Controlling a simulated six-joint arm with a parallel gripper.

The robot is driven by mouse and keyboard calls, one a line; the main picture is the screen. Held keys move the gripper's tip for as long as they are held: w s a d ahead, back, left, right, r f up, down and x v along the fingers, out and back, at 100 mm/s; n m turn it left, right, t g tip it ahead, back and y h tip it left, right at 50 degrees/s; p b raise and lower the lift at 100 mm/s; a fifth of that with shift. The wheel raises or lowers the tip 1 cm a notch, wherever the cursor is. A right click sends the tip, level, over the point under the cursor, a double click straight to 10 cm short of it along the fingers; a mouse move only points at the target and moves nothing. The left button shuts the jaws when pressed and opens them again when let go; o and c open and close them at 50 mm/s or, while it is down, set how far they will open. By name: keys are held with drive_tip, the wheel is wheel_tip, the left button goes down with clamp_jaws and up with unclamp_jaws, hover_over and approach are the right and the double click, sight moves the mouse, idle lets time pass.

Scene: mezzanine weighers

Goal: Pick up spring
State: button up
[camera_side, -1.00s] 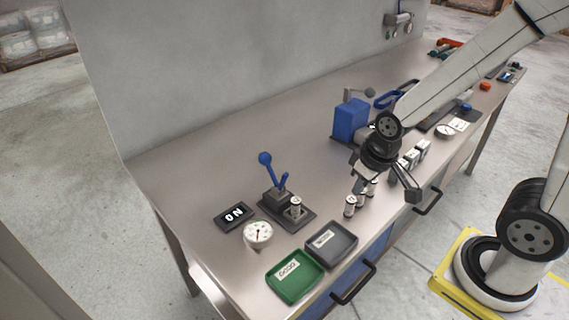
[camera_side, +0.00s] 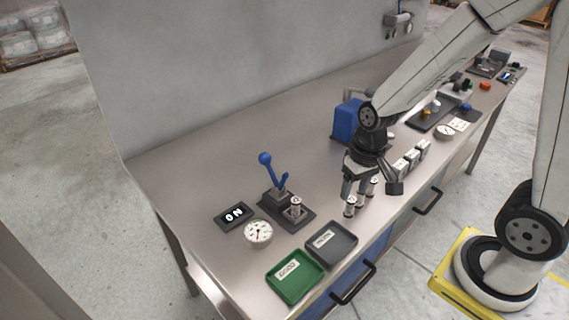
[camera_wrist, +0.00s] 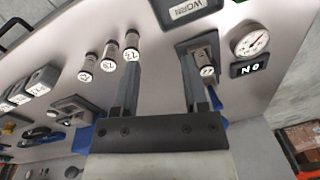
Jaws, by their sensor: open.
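Three small upright cylinders, seemingly the springs, stand in a row under my gripper. The nearest spring (camera_side: 350,207) also shows in the wrist view (camera_wrist: 131,51), right by the tip of the left finger. The other two are further left in the wrist view (camera_wrist: 108,57) (camera_wrist: 87,67). Another similar spring (camera_side: 296,206) sits upright in the black lever press (camera_side: 272,195), and in the wrist view (camera_wrist: 206,71) it is near the right finger. My gripper (camera_side: 356,196) points down with its fingers (camera_wrist: 160,78) apart and nothing between them.
A grey tray (camera_side: 352,247), labelled WORN in the wrist view, and a green tray (camera_side: 273,287) lie at the front edge. A round dial (camera_side: 258,233) and a display (camera_side: 233,217) stand left of the press. A blue box (camera_side: 347,122) stands behind. The bench back left is clear.

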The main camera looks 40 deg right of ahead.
drive_tip(key=w+f+m+g+y, duration=0.3)
drive_tip(key=w+f+m+y, duration=0.15)
drive_tip(key=m, duration=0.25)
drive_tip(key=m+y, duration=0.6)
drive_tip(key=y, duration=0.1)
approach(292, 207)
drive_tip(key=shift+t+h, duration=0.25)
drive_tip(key=shift+t, duration=0.15)
drive_tip(key=s+a, duration=0.1)
drive_tip(key=s+a+f, duration=0.1)
drive_tip(key=s, duration=0.1)
drive_tip(key=shift+s+a+f, duration=0.1)
drive_tip(key=shift+s, duration=0.05)
drive_tip(key=shift+w+d+f+m+t+y, duration=0.1)
drive_tip(key=shift+w+d+m+t+y, duration=0.1)
drive_tip(key=shift+w+m+y, duration=0.2)
drive_tip(key=shift+w+d+f+m+t+y, duration=0.2)
drive_tip(key=shift+w+m+y, duration=0.1)
drive_tip(key=shift+w+y, duration=0.15)
drive_tip(key=shift+a, duration=0.15)
drive_tip(key=shift+x, duration=1.25)
drive_tip(key=shift+a, duration=0.1)
drive_tip(key=shift+x, duration=2.5)
drive_tip(key=shift+w+r, duration=0.1)
drive_tip(key=shift+c, duration=0.2)
clamp_jaws()
